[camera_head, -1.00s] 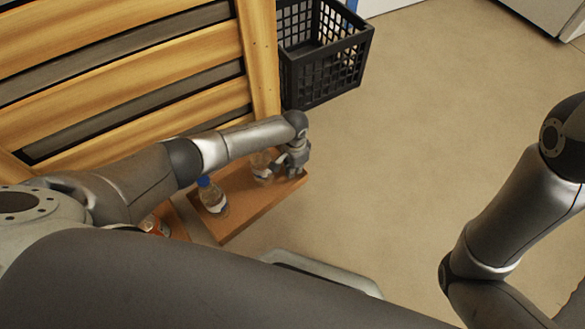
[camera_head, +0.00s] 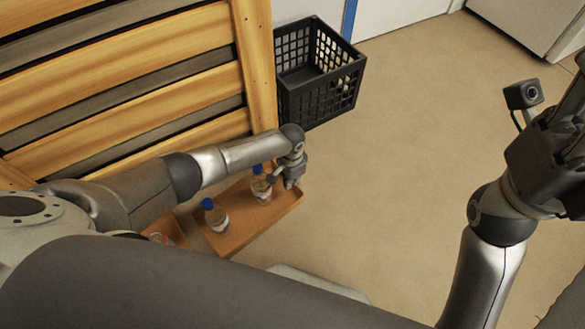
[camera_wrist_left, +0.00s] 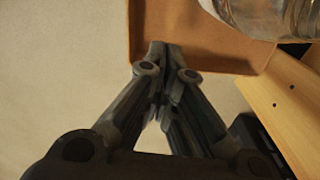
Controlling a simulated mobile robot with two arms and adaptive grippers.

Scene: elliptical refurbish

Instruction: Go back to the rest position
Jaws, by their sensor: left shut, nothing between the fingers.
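My left gripper (camera_head: 290,180) is over the right part of a wooden shelf board (camera_head: 240,238), beside a clear bottle with a blue cap (camera_head: 261,190). In the left wrist view the left gripper's fingers (camera_wrist_left: 163,60) are closed together with nothing between them, and part of the clear bottle (camera_wrist_left: 265,15) shows apart from them at the top right. My right arm is at the right of the head view. The dark right gripper (camera_head: 560,150) is cut off by the picture edge, and its fingertips cannot be made out.
A second blue-capped bottle (camera_head: 215,217) stands on the board, left of the first. A slatted wooden panel (camera_head: 120,75) rises at the left. A black crate (camera_head: 320,85) is behind the board. The tan floor (camera_head: 400,150) at the middle is open.

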